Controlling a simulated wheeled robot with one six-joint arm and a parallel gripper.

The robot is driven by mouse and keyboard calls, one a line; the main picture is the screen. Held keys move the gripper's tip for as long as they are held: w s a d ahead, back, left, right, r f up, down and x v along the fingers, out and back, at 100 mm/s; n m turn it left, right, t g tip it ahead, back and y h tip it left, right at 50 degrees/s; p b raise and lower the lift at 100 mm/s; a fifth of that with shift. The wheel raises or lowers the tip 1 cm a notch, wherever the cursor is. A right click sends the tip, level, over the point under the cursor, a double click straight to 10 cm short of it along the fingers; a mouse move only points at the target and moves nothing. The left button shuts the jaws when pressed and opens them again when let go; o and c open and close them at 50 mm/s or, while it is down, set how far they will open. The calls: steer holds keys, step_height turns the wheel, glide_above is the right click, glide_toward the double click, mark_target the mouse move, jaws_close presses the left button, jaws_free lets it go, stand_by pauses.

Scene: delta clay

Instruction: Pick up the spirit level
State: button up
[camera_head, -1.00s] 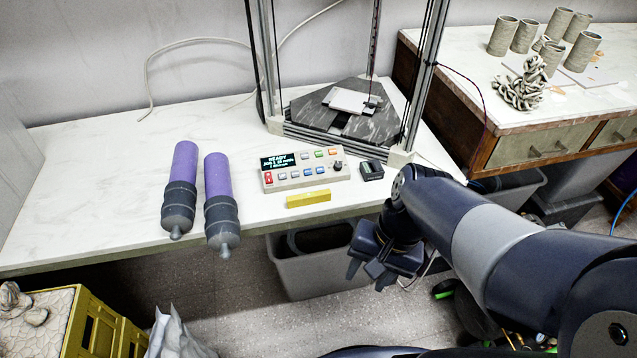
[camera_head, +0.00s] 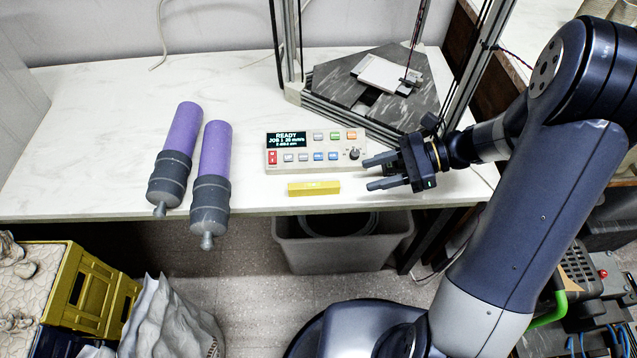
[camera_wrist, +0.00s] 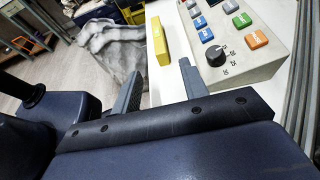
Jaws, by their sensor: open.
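The spirit level is the small yellow bar (camera_head: 314,188) lying near the front edge of the white table, just in front of the control box. It also shows in the wrist view (camera_wrist: 160,41), ahead of the fingers. My gripper (camera_head: 371,173) is open and empty, to the right of the bar and apart from it, with its fingers pointing left toward it. In the wrist view my two fingers (camera_wrist: 158,88) stand spread apart, with the bar beyond them.
The control box (camera_head: 315,151) with coloured buttons sits right behind the bar. Two purple cartridges (camera_head: 214,148) lie to the left. A metal printer frame (camera_head: 345,112) stands behind my gripper. A grey bin (camera_head: 340,248) is below the table edge.

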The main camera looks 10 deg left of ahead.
mark_target(339, 184)
steer(key=b+x, duration=0.1)
steer(key=x, duration=0.7)
steer(key=shift+a+f, duration=0.2)
steer(key=shift+f, duration=0.05)
steer(key=shift+c, duration=0.5)
jaws_close()
